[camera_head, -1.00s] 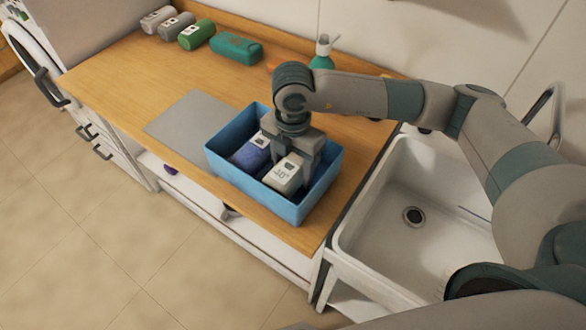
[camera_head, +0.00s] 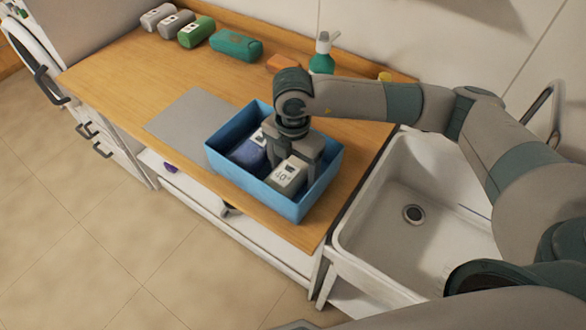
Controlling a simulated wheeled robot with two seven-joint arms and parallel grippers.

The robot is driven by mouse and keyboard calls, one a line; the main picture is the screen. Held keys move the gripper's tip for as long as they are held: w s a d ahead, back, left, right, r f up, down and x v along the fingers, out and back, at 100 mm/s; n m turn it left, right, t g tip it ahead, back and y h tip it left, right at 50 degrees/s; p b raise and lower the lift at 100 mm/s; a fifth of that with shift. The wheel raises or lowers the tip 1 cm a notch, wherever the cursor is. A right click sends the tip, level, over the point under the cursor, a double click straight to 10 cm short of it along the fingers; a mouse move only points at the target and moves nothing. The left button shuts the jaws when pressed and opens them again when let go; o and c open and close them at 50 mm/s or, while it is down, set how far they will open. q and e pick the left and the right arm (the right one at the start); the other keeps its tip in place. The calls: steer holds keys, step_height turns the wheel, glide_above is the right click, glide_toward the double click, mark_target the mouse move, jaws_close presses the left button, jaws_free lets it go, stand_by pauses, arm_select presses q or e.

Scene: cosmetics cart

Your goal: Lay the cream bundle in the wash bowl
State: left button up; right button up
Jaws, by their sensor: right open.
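The cream bundle (camera_head: 287,177), with a white tag on top, sits inside the blue wash bowl (camera_head: 303,209) on its right side. A dark blue bundle (camera_head: 247,154), also with a white tag, lies in the bowl to its left. My right gripper (camera_head: 296,158) reaches down into the bowl from above, at the back end of the cream bundle. It is open; its fingertips are partly hidden, and I cannot tell whether they touch the bundle. My left gripper is not in view.
A grey mat (camera_head: 188,119) lies left of the bowl. Grey, green and teal bundles (camera_head: 236,45) lie at the back of the wooden counter. A green pump bottle (camera_head: 323,58) and an orange item (camera_head: 284,63) stand behind my arm. A white sink (camera_head: 377,240) is at right.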

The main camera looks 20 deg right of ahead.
mark_target(293, 164)
steer(key=shift+r, duration=0.2)
steer(key=shift+r, duration=0.15)
step_height(293, 164, up, 10)
steer(key=b, duration=0.2)
steer(key=shift+r+b, duration=0.1)
steer(key=shift+b, duration=0.3)
steer(key=shift+r, duration=0.7)
